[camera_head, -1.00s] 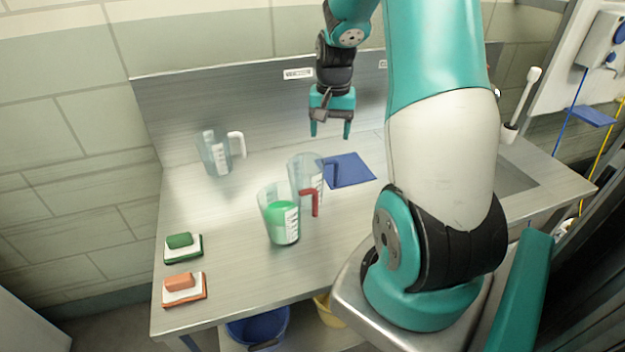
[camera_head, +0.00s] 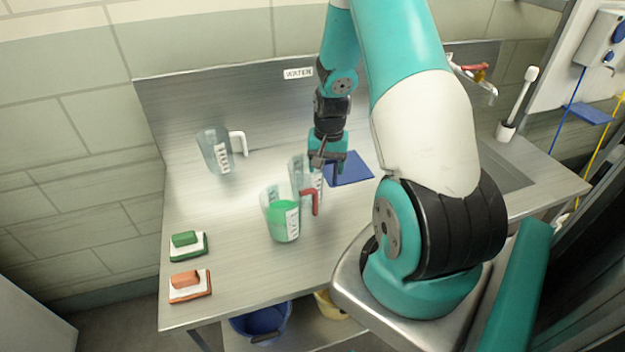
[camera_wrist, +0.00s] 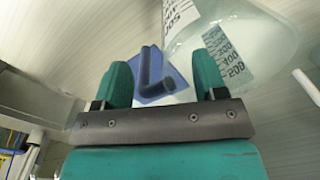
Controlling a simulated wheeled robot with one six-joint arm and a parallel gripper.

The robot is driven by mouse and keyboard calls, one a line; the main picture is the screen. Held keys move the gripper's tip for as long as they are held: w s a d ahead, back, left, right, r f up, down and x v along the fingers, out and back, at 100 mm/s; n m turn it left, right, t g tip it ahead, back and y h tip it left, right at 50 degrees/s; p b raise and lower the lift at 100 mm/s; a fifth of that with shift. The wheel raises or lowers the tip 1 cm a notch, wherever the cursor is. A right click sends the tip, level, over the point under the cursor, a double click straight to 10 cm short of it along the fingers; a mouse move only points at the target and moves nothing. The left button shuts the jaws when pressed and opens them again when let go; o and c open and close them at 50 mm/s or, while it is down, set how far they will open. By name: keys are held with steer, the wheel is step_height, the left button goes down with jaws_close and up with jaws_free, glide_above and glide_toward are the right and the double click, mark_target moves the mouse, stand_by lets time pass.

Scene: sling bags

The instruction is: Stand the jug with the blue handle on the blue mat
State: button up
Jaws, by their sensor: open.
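The clear jug with the blue handle (camera_head: 298,171) stands on the steel bench, just left of the blue mat (camera_head: 355,172). My gripper (camera_head: 326,164) is over its right side and hides its handle and part of its rim. In the wrist view the jug's clear body (camera_wrist: 225,40) is at the upper right. Its blue handle (camera_wrist: 152,72) lies between my open fingers (camera_wrist: 162,78), with a gap on either side. The mat also shows behind the handle in the wrist view (camera_wrist: 178,82). Nothing is seen standing on the mat.
A jug with a red handle and green liquid (camera_head: 284,218) stands close in front of the blue-handled jug. A clear jug with a white handle (camera_head: 214,152) stands at the back left. Green (camera_head: 187,246) and orange (camera_head: 189,285) scrubbers lie at the front left. A sink is at the right.

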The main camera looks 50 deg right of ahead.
jaws_close()
steer(key=shift+r, duration=0.15)
